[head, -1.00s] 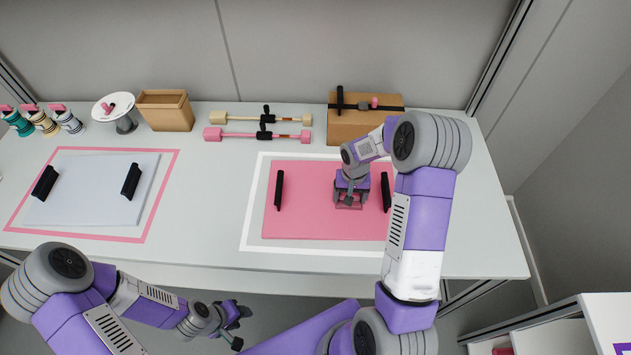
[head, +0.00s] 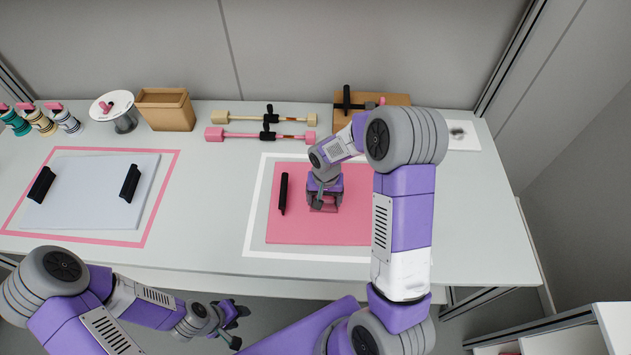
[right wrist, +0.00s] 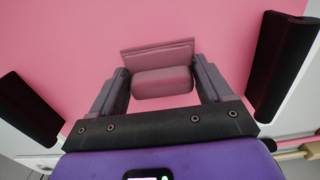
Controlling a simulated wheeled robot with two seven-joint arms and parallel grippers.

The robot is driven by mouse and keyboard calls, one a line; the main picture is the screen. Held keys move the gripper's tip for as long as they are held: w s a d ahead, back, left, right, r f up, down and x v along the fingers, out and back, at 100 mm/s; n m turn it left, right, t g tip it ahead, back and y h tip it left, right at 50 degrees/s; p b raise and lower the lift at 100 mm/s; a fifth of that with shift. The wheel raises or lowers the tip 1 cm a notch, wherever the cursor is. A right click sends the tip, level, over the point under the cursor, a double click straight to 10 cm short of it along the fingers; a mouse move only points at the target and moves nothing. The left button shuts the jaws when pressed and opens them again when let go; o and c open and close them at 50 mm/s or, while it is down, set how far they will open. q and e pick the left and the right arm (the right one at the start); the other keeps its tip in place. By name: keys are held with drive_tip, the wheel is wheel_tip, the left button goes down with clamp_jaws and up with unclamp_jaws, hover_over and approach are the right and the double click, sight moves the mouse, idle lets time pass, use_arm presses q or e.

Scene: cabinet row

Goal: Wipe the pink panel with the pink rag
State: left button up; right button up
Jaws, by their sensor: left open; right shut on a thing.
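The pink panel (head: 285,225) lies on the table inside a white outline, with a black handle (head: 283,194) near its left side. The right wrist view shows its pink surface (right wrist: 60,45) and black handles on both sides. My right gripper (head: 323,205) is over the middle of the panel, pointing down. It is shut on the pink rag (right wrist: 160,82), a dusky pink block with a flat edge, at or close against the panel; exact contact is hard to tell. My left gripper (head: 240,325) is open and empty, off the table's front edge.
A pale panel (head: 95,190) with two black handles lies in a pink outline at left. A white card with a dark smudge (head: 458,134) lies at back right.

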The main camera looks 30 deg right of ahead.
drive_tip(key=shift+w+a, duration=0.35)
drive_tip(key=shift+a, duration=0.4)
drive_tip(key=shift+w+a+r, duration=0.1)
drive_tip(key=shift+w+r, duration=0.05)
drive_tip(key=shift+r, duration=0.15)
wheel_tip(320, 180, up, 2)
drive_tip(key=shift+w+p, duration=0.1)
drive_tip(key=shift+p, duration=0.45)
drive_tip(key=shift+s+r+p, duration=0.25)
drive_tip(key=shift+r+p, duration=0.35)
drive_tip(key=shift+r, duration=0.1)
use_arm(q)
drive_tip(key=shift+w+r+p, duration=0.15)
drive_tip(key=shift+r+p, duration=0.6)
drive_tip(key=shift+r, duration=0.55)
drive_tip(key=shift+w+r+p, duration=0.15)
drive_tip(key=shift+r+p, duration=0.6)
drive_tip(key=shift+r, duration=0.5)
use_arm(e)
drive_tip(key=shift+r, duration=2.1)
